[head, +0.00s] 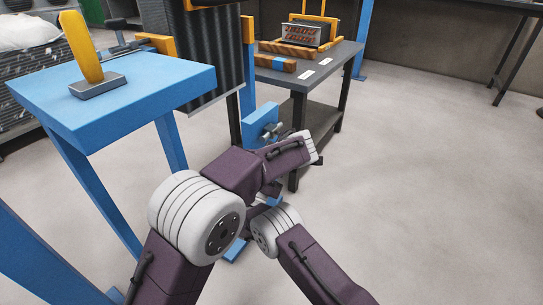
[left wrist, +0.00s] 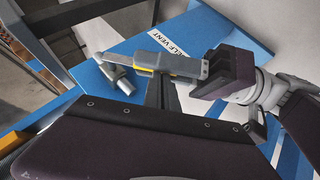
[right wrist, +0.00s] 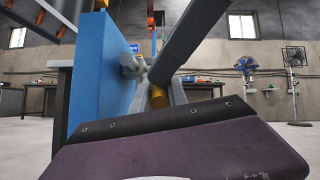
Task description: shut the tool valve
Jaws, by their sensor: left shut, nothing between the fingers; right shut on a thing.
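A blue panel (head: 261,126) carries a grey metal valve fitting (head: 271,131), partly behind my arm in the head view. The fitting also shows in the left wrist view (left wrist: 120,74) and beside the blue panel in the right wrist view (right wrist: 134,66). A grey tool with a yellow stripe (left wrist: 165,64) lies across the left wrist view, its thin end near the fitting. My right gripper (left wrist: 204,70) is shut on the tool; a yellow part (right wrist: 158,97) shows at its fingers. My left gripper (left wrist: 165,86) is shut and empty just below the tool; contact is unclear.
A blue table (head: 150,85) with a yellow-handled item (head: 82,48) stands at the left. A dark bench (head: 325,75) with a boxed rack (head: 303,35) stands behind the panel. A white label (left wrist: 167,44) is on the blue surface. The floor at right is clear.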

